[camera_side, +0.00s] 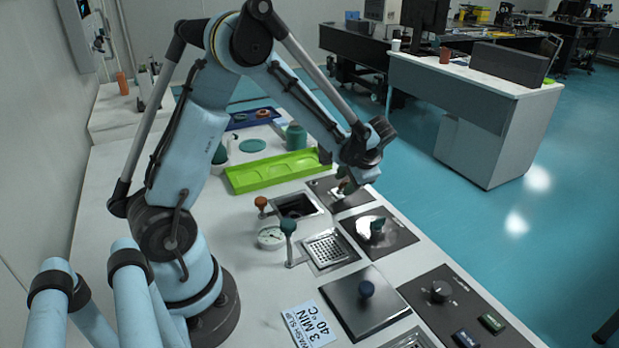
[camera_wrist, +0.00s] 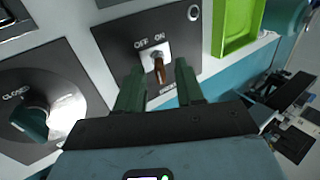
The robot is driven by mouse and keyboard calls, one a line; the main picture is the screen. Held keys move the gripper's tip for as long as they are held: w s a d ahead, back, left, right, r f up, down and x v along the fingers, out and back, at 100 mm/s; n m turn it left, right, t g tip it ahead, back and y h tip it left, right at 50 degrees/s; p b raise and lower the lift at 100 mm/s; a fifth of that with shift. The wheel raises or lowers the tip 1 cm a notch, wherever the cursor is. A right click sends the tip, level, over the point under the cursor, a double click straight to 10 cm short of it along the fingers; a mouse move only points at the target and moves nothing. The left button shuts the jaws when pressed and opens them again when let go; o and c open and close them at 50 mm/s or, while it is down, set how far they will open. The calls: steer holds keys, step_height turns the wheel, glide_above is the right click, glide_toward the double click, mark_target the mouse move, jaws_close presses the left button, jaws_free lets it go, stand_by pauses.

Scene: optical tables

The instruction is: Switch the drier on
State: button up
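The small lettering below the lever is partly hidden. My gripper (camera_wrist: 160,74) is open, with one green finger on each side of the lever in the wrist view. I see gaps on both sides and no clear contact. Which way the lever leans is hard to tell. In the side view my gripper (camera_side: 344,184) is low over the same dark panel (camera_side: 352,200), and the lever is mostly hidden there.
A panel with a green knob (camera_wrist: 32,122) marked CLOSED lies left in the wrist view. A lime green tray (camera_side: 275,171) lies behind. A square basin (camera_side: 297,205), a drain grate (camera_side: 330,249) and a green-topped lever (camera_side: 288,228) stand close by. Floor lies beyond the bench's right edge.

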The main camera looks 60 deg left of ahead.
jaws_close()
steer(key=shift+a+r+h, duration=0.15)
steer(key=shift+a+h, duration=0.2)
steer(key=shift+h, duration=0.4)
steer(key=shift+a+r+h, duration=0.15)
steer(key=shift+a+h, duration=0.2)
steer(key=shift+h, duration=0.4)
steer(key=a+h, duration=0.1)
steer(key=h, duration=0.1)
steer(key=shift+a+r+h, duration=0.1)
steer(key=shift+a+h, duration=0.05)
steer(key=shift+h, duration=0.15)
steer(key=h, duration=0.1)
steer(key=a+h, duration=0.1)
steer(key=h, duration=0.1)
steer(key=shift+a, duration=0.25)
steer(key=shift+a+f+h, duration=0.2)
steer(key=shift+a+h, duration=0.05)
steer(key=shift+h, duration=0.55)
steer(key=shift+a+f+h, duration=0.15)
steer(key=shift+a+h, duration=0.1)
steer(key=shift+h, duration=0.55)
